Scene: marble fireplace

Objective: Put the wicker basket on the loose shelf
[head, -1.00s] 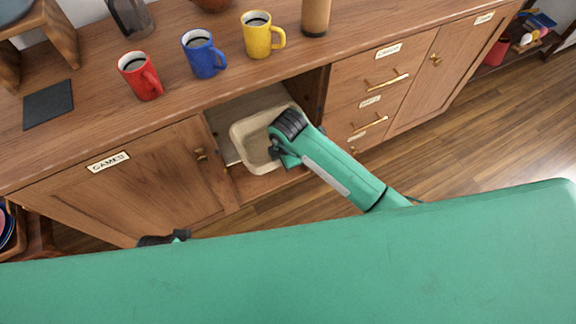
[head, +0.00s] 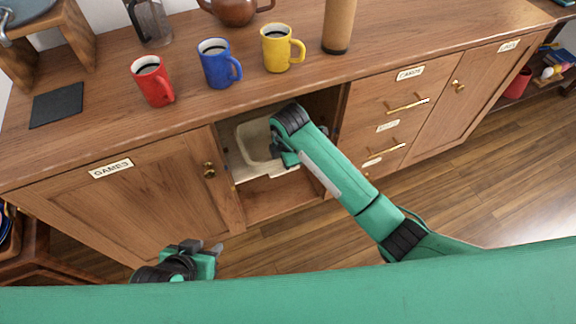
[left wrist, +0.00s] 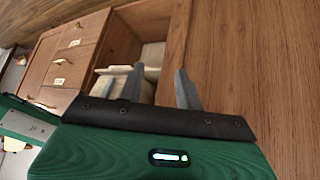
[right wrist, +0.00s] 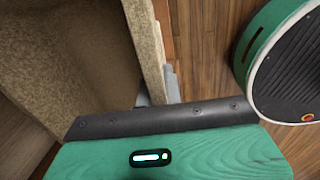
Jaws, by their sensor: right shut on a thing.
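The pale beige wicker basket (head: 256,146) is at the open middle compartment of the wooden sideboard, mostly inside it. My right gripper (head: 284,157) is shut on its near right wall; the right wrist view shows the basket's wall (right wrist: 147,45) between the fingers (right wrist: 158,92). A pale board, likely the loose shelf (head: 228,160), shows beside the basket; whether the basket touches it I cannot tell. My left gripper (head: 204,248) is open and empty, low in front of the GAMES door. Its spread fingers (left wrist: 158,88) show in the left wrist view.
Red (head: 153,82), blue (head: 218,64) and yellow (head: 280,48) mugs stand on the sideboard top above the opening. The GAMES door (head: 130,195) is left of the opening, drawers (head: 395,100) right of it. The floor in front is clear.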

